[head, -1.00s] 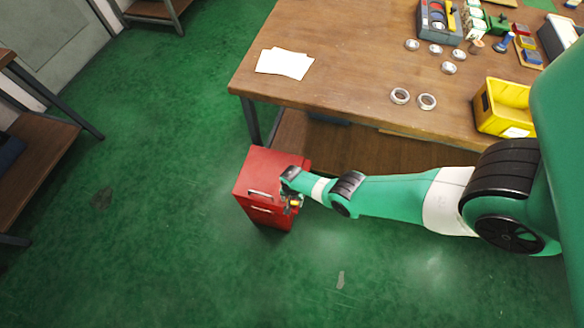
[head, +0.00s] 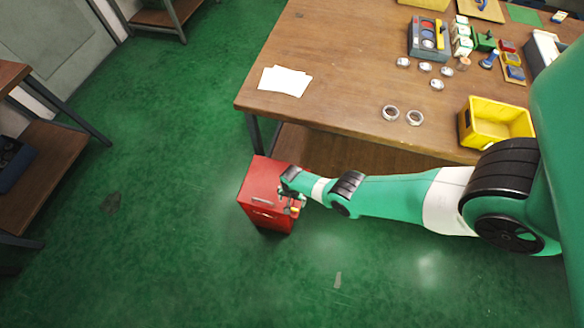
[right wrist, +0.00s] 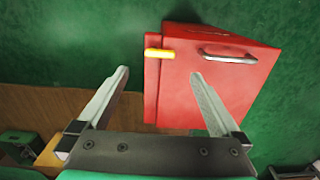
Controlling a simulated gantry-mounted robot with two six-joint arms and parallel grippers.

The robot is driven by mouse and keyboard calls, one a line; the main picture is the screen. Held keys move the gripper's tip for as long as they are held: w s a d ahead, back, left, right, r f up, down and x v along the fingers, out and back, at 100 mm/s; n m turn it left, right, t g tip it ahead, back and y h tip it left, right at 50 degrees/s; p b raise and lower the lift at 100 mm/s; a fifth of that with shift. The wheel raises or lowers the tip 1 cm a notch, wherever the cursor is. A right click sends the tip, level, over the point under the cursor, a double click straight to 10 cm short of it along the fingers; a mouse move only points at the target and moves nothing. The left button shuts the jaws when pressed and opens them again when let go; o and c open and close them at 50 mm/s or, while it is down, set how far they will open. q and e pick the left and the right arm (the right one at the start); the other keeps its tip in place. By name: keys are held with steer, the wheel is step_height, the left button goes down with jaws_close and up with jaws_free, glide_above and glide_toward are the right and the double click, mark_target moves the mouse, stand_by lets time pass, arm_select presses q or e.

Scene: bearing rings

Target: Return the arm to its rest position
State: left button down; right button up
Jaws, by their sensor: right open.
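My right arm reaches in from the right in the head view. Its gripper (head: 293,207) is beside the right side of a red drawer cabinet (head: 262,181), which stands on the floor by the table's front left corner. In the right wrist view the two fingers (right wrist: 160,73) are spread apart, with nothing held between them. The red cabinet (right wrist: 225,95) lies beyond and partly behind the right finger, with a silver handle (right wrist: 228,57). A small yellow bar (right wrist: 159,54) shows at the cabinet's edge, past the fingertips. My left gripper is not in view.
A wooden table (head: 330,70) holds white papers (head: 285,81), several metal rings (head: 390,112), a yellow bin (head: 495,122) and a grey tray of parts (head: 428,38). A shelf unit (head: 40,150) stands at the left.

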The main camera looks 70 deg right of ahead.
arm_select(q)
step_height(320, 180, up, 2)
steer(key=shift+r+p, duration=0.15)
steer(key=shift+p, duration=0.35)
arm_select(e)
step_height(320, 180, up, 2)
steer(key=shift+r, duration=0.15)
